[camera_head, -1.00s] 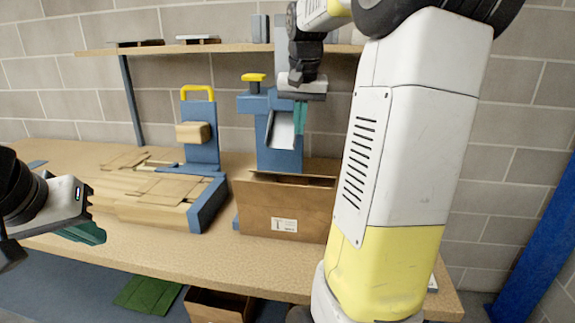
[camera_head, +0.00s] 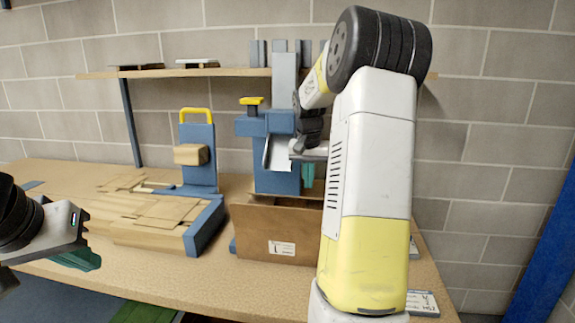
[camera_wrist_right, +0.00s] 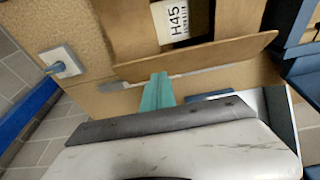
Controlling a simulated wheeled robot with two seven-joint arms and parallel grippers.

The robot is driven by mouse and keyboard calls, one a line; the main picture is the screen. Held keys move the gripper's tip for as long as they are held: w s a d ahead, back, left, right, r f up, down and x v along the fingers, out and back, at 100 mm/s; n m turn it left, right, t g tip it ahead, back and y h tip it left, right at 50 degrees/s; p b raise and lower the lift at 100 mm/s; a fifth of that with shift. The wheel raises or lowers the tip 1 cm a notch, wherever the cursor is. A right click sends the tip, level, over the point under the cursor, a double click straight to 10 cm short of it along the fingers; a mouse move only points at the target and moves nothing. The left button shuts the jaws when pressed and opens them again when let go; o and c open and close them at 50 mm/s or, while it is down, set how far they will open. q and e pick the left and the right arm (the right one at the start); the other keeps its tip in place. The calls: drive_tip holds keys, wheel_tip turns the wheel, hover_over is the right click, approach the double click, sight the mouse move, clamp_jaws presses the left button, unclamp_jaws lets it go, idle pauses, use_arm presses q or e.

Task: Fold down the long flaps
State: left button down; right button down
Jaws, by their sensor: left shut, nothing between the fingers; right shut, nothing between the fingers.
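The open brown cardboard box (camera_head: 262,222) stands on the bench with a white label on its near side. In the right wrist view a long flap (camera_wrist_right: 195,59) runs across the box, with the opening and an H45 label beyond it. My right gripper (camera_head: 307,180) is shut and empty, pointing down behind the box's near upper edge. In the right wrist view its green fingertips (camera_wrist_right: 158,77) are close to that flap; I cannot tell whether they touch. My left gripper (camera_head: 84,260) is shut and empty at the left, over the bench's front edge. My right arm hides the box's right end.
A blue stand with a yellow knob (camera_head: 251,101) rises behind the box. Flat cardboard pieces (camera_head: 150,212) lie in a blue holder to the left. A shelf (camera_head: 225,72) spans the back. Bare bench (camera_head: 180,275) lies in front of the holder.

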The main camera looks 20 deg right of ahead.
drive_tip(key=shift+s+a+f, duration=0.2)
drive_tip(key=shift+s+f, duration=0.1)
drive_tip(key=shift+f, duration=0.2)
drive_tip(key=shift+s+a+f, duration=0.15)
drive_tip(key=shift+s+f, duration=0.15)
drive_tip(key=shift+f, duration=0.2)
drive_tip(key=shift+s+a+f+t+h, duration=0.3)
drive_tip(key=shift+s+f+t, duration=0.1)
drive_tip(key=shift+f+t, duration=0.1)
drive_tip(key=shift+s+a+f+t+h, duration=0.2)
drive_tip(key=shift+s+f+t+h, duration=0.15)
drive_tip(key=shift+t, duration=0.15)
drive_tip(key=shift+s+a+f, duration=0.15)
drive_tip(key=shift+s+f, duration=0.15)
drive_tip(key=shift+f, duration=0.3)
drive_tip(key=shift+s+a+f, duration=0.15)
drive_tip(key=shift+s+f, duration=0.1)
drive_tip(key=shift+f, duration=0.3)
